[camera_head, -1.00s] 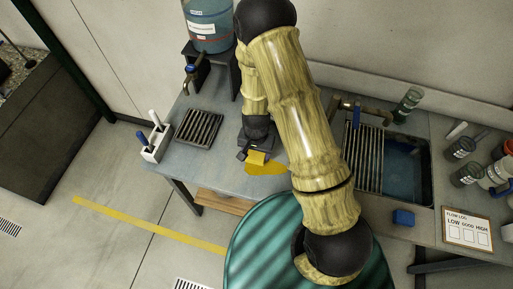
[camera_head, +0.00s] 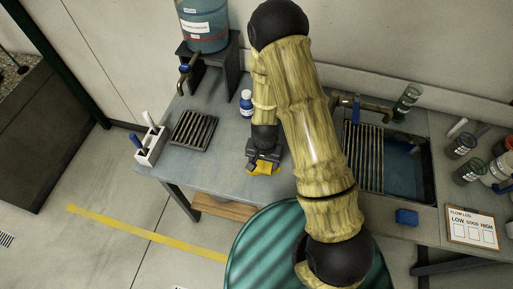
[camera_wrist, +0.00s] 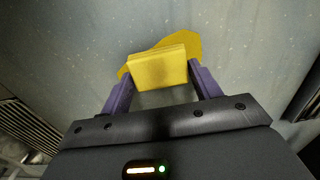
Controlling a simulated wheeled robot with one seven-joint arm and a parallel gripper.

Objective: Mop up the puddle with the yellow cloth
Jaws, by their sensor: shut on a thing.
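The yellow cloth (camera_wrist: 158,68) is folded into a small block, and my gripper (camera_wrist: 160,85) is shut on it, one purple finger at each side. In the wrist view the amber puddle (camera_wrist: 190,42) shows beyond the cloth's far edge and a little at its left; the cloth hides the rest. In the head view my gripper (camera_head: 263,163) points down at the grey bench, and the cloth (camera_head: 264,168) shows below it. I cannot tell cloth from puddle clearly there, nor whether the cloth touches the bench.
A slatted rack (camera_head: 194,131) and a white holder with handles (camera_head: 150,147) stand at left. A sink (camera_head: 405,165), blue block (camera_head: 406,217) and log board (camera_head: 471,229) lie at right.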

